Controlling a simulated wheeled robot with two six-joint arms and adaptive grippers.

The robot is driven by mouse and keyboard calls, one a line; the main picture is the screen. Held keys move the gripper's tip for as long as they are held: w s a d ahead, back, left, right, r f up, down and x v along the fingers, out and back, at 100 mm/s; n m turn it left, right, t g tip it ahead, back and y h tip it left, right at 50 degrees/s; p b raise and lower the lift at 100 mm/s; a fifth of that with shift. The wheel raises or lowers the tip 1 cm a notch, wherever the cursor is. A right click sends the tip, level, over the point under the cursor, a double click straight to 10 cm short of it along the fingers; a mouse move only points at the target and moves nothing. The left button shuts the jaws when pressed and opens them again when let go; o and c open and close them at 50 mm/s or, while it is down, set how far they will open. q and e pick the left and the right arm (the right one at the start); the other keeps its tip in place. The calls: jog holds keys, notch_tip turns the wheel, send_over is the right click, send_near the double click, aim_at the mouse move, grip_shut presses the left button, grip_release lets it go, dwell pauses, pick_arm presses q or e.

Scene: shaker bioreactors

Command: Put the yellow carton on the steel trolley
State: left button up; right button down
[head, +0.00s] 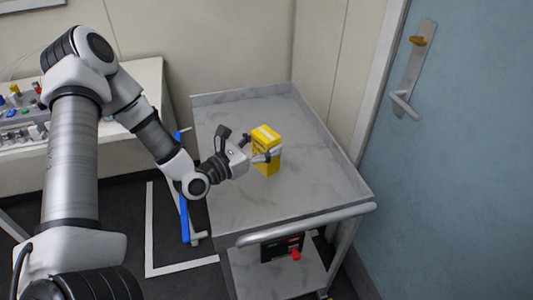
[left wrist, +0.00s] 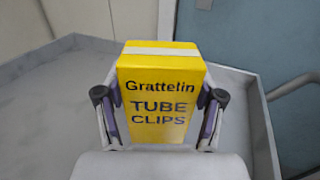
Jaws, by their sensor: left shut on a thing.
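The yellow carton (head: 265,140) is upright over the top of the steel trolley (head: 240,205), near its middle. My left gripper (head: 262,156) is shut on the carton, with a finger against each side (left wrist: 158,118). The carton's base looks at or very close to the trolley top; I cannot tell whether it touches. My right gripper is not in view.
The trolley top is otherwise bare, with a raised rim and a push handle (head: 310,222) at the front. A lower shelf (head: 275,275) holds a dark item with a red part. A bench (head: 125,90) with equipment stands left, a blue door (head: 465,150) right.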

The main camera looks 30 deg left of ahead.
pick_arm(q)
jog(key=f, duration=0.3)
jog(key=w+f, duration=0.1)
jog(key=f, duration=0.1)
jog(key=shift+d+f, duration=0.25)
jog(key=shift+d, duration=0.1)
jog(key=shift+s+a+r, duration=0.15)
jog(key=shift+s, duration=0.1)
jog(key=shift+f+b, duration=0.25)
jog(key=shift+b, duration=0.25)
jog(key=o, duration=1.2)
jog(key=shift+w, duration=0.1)
jog(key=shift+r, duration=0.1)
